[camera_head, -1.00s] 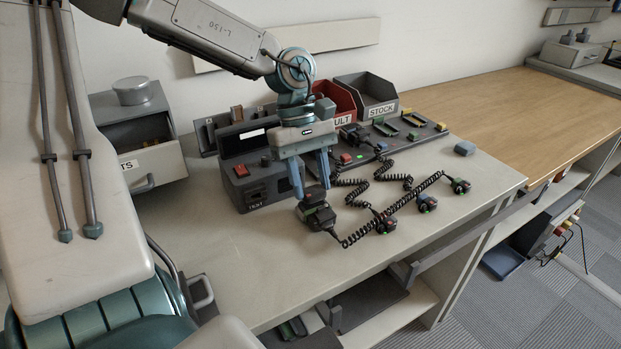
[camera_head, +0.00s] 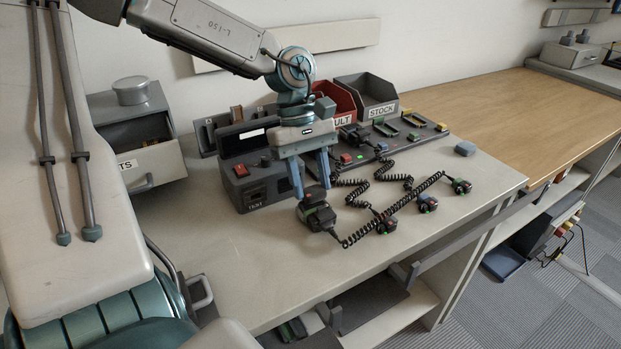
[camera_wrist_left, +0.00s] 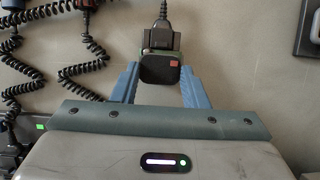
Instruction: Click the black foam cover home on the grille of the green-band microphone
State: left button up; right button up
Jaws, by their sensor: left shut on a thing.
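My left gripper (camera_head: 313,191) points down over the microphone at the near end of the row on the bench. In the left wrist view its two blue fingers (camera_wrist_left: 159,70) are shut on the sides of the black foam cover (camera_wrist_left: 158,69), which carries a small orange mark. The green-band microphone (camera_head: 320,219) lies right at the cover, its coiled cord leading away. A thin green edge shows behind the cover in the wrist view. I cannot tell whether the cover is fully seated on the grille, which is hidden. My right gripper is not in view.
Several other microphones, such as one (camera_head: 386,222) nearby and one (camera_head: 460,185) farther right, lie on coiled cords. Red (camera_head: 338,97) and grey bins (camera_head: 368,98) stand at the back. The bench front is clear.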

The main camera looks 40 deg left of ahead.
pick_arm(q)
jog(key=shift+f+b, duration=0.75)
jog(key=shift+f, duration=0.1)
dwell(0.3)
jog(key=o, duration=1)
jog(key=shift+o, duration=0.2)
jog(key=p+v, duration=0.1)
jog(key=v, duration=1)
jog(key=shift+p, duration=0.3)
jog(key=shift+d+f, duration=0.1)
